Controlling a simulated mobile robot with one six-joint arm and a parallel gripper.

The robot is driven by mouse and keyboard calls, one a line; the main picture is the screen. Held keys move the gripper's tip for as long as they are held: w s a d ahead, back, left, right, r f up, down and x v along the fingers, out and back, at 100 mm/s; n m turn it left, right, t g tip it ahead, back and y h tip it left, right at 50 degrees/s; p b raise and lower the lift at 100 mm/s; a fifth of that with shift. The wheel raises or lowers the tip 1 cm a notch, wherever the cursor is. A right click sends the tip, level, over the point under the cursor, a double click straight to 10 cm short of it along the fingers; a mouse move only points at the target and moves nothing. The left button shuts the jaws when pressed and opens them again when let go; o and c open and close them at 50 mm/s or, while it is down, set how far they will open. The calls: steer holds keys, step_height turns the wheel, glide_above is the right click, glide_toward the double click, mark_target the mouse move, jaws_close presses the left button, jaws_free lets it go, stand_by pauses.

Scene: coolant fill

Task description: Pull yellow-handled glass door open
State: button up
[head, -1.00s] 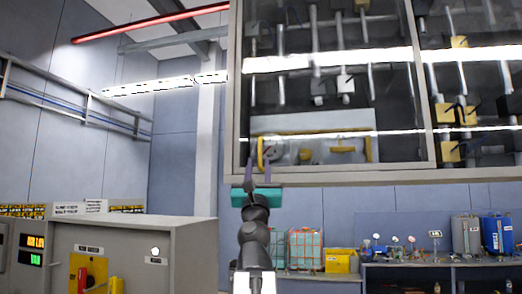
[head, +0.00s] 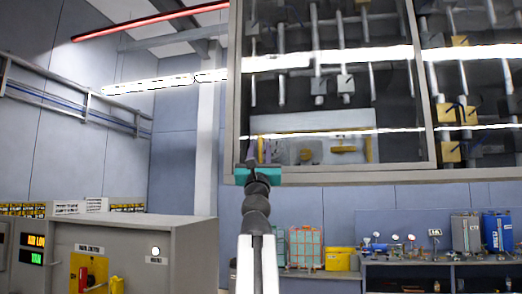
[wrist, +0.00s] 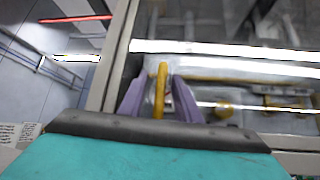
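The glass door (head: 330,95) has a grey frame and fills the upper middle of the head view; it looks closed. Its yellow handle (wrist: 161,92) is an upright bar near the lower left of the frame. My gripper (head: 260,152) is teal with purple fingers and reaches up to that corner. In the wrist view my gripper (wrist: 160,100) has its fingers apart, one on each side of the handle, with gaps showing. I cannot tell how deep the handle sits between them.
Behind the glass are pipes and yellow fittings (head: 344,149). A grey cabinet (head: 195,250) with a yellow switch panel stands at the lower left. A bench (head: 440,262) with bottles and a blue container (head: 496,232) is at the lower right, below the door.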

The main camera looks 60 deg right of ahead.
steer(key=shift+w+d+r, duration=0.1)
steer(key=shift+d+r, duration=0.1)
jaws_close()
steer(key=shift+d, duration=0.1)
stand_by(0.4)
